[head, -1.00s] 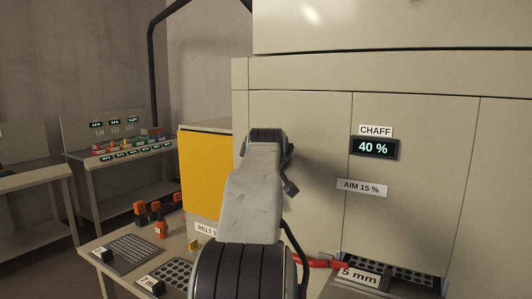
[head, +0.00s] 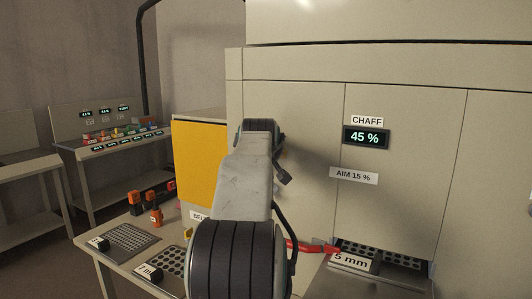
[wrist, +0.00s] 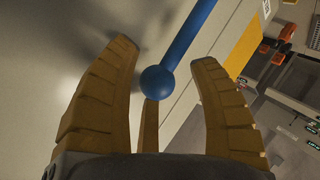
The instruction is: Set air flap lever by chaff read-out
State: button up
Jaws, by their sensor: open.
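The chaff read-out (head: 366,137) on the beige machine shows 45 % in the head view. A label below it (head: 354,176) reads AIM 15 %. In the wrist view a blue lever with a round ball knob (wrist: 157,81) lies between the fingertips of my gripper (wrist: 160,65). My gripper is open, with one tan finger on each side of the knob and gaps showing on both sides. The lever's rod runs up and right from the knob. In the head view my arm hides my gripper and the blue lever.
A 5 mm sieve (head: 352,262) sits in the machine's lower opening, with a red-handled thing (head: 312,246) beside it. A table at left holds perforated sieves (head: 128,238) and orange-black tools (head: 155,203). A yellow panel (head: 198,162) stands behind my arm.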

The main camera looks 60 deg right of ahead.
jog(key=shift+a+r, duration=0.1)
jog(key=v, duration=1.1)
jog(key=shift+s+a, duration=0.2)
jog(key=shift+a, duration=0.1)
jog(key=shift+r, duration=0.1)
dwell(0.3)
